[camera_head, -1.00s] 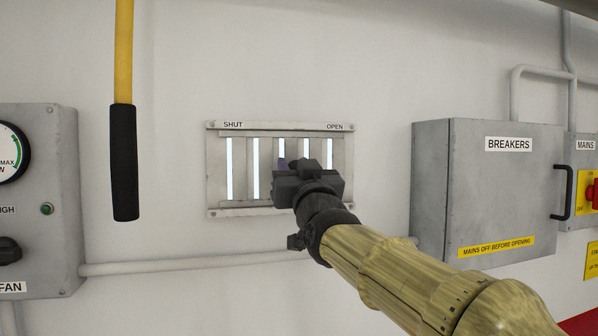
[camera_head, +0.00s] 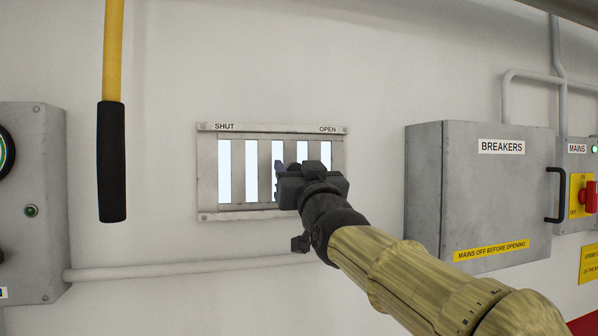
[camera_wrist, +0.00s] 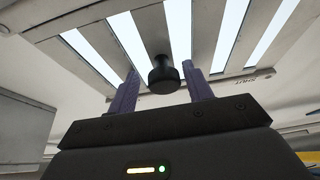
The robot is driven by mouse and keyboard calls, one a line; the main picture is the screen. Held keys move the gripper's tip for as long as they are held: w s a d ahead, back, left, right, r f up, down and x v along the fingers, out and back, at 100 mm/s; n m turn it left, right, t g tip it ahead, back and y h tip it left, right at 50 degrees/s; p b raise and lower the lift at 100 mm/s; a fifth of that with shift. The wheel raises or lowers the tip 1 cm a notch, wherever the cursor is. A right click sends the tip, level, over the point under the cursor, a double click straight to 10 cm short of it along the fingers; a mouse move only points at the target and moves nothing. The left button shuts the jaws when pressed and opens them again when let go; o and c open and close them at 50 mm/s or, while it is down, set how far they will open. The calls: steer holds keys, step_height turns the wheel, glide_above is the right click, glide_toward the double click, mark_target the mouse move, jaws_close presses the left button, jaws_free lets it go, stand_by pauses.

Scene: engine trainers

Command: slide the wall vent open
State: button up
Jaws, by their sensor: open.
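The wall vent (camera_head: 211,172) is a grey metal frame labelled SHUT at its left and OPEN at its right. Wide bright slots show between its slats, and they also show in the wrist view (camera_wrist: 120,16). A black round knob (camera_wrist: 164,76) stands out from the vent's slats. My gripper (camera_wrist: 162,88) is open, with one purple finger on each side of the knob. A gap shows between each finger and the knob, wider on the left. In the head view my gripper (camera_head: 280,178) covers the vent's middle right and hides the knob.
A grey BREAKERS box (camera_head: 490,195) with a black handle (camera_head: 558,195) stands out from the wall to the right. A yellow rod with a black grip (camera_head: 111,160) hangs at the left. A pipe (camera_head: 190,267) runs along the wall below the vent.

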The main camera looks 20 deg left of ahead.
steer(key=b+v, duration=1.1)
steer(key=v, duration=0.6)
steer(key=shift+d, duration=0.2)
steer(key=shift+s+f, duration=0.1)
